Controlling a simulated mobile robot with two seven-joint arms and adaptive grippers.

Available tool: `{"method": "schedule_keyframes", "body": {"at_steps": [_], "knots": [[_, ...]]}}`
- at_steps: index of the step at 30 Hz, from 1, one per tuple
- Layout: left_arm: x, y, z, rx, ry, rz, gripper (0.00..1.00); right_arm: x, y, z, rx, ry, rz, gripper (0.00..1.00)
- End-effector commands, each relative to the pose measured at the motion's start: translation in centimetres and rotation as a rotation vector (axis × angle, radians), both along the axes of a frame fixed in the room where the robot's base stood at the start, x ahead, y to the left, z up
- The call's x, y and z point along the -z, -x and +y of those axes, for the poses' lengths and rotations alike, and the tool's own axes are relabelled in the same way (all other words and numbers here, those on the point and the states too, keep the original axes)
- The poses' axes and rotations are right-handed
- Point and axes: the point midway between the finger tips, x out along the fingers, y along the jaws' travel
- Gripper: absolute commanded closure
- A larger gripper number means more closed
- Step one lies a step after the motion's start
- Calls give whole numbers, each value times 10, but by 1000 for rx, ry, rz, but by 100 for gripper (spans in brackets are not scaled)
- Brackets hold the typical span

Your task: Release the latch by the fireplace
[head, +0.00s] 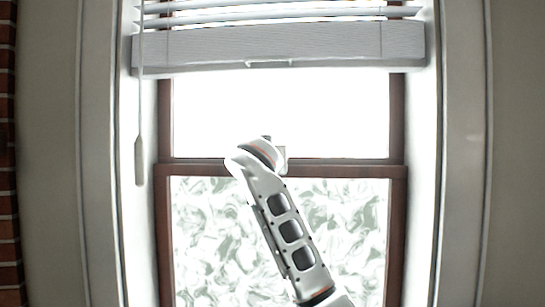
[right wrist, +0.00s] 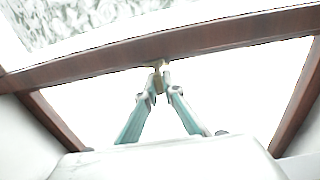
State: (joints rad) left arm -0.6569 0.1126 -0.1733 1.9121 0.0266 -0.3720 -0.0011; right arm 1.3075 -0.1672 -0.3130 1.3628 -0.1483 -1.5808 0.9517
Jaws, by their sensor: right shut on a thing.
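The latch (right wrist: 158,67) is a small tan, brass-like piece on the dark brown window rail in the right wrist view. My right gripper (right wrist: 159,84) has its two teal fingers converging at the latch, with the tips closed on it. The latch is largely covered by the fingertips, and I cannot tell which way it is turned. In the head view, my right arm reaches up to the middle rail of the window (head: 345,168), and its wrist hides the latch and the fingers. My left gripper is in neither view.
A white blind (head: 280,48) hangs across the window top, above my right wrist. Its wand (head: 139,158) hangs at the left. White side frames (head: 440,200) flank the window. A brick edge (head: 8,180) stands at far left. The lower pane (head: 205,235) is patterned.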

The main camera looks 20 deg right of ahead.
Motion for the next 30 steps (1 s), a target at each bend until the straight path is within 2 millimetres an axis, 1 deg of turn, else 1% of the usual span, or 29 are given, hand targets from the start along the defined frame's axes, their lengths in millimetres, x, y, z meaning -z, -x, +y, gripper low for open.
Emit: {"method": "schedule_keyframes", "body": {"at_steps": [7,8,9,10,19,22,26,30], "knots": [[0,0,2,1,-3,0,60,0,0,0,-1,-1,-1,100],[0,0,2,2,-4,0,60,0,0,0,-1,-1,-1,87],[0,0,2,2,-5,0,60,0,0,0,-1,-1,-1,77],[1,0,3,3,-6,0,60,0,0,0,-1,-1,-1,76],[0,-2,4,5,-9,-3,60,-1,0,0,-1,-1,-1,76],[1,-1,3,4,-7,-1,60,-1,5,3,-4,-1,-3,76],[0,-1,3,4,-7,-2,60,0,20,10,-6,-2,-2,76],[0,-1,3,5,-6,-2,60,0,41,18,-6,-3,-3,76]]}}
